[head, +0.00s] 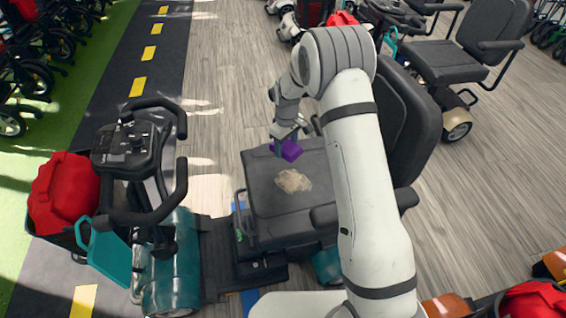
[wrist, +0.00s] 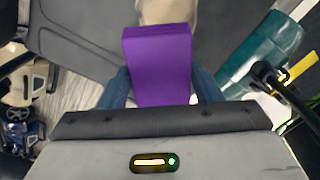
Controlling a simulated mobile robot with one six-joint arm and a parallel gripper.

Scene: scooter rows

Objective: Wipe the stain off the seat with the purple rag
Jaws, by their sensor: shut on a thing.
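The purple rag (head: 287,150) is a folded block held in my gripper (head: 280,141), above or at the far edge of the seat. In the wrist view the rag (wrist: 158,62) sits between the two blue fingers of my gripper (wrist: 162,88), which is shut on it. The stain (head: 293,181) is a beige patch on the dark grey scooter seat (head: 270,215), nearer the head camera than the rag. In the wrist view the stain (wrist: 168,10) shows at the top edge, beyond the rag. I cannot tell whether the rag touches the seat.
The scooter's handlebars (head: 140,165) and a red bag (head: 64,190) in its basket stand left of the seat. The seat's backrest (head: 405,125) rises on the right, partly behind my arm. Another scooter seat (head: 440,62) stands farther back right.

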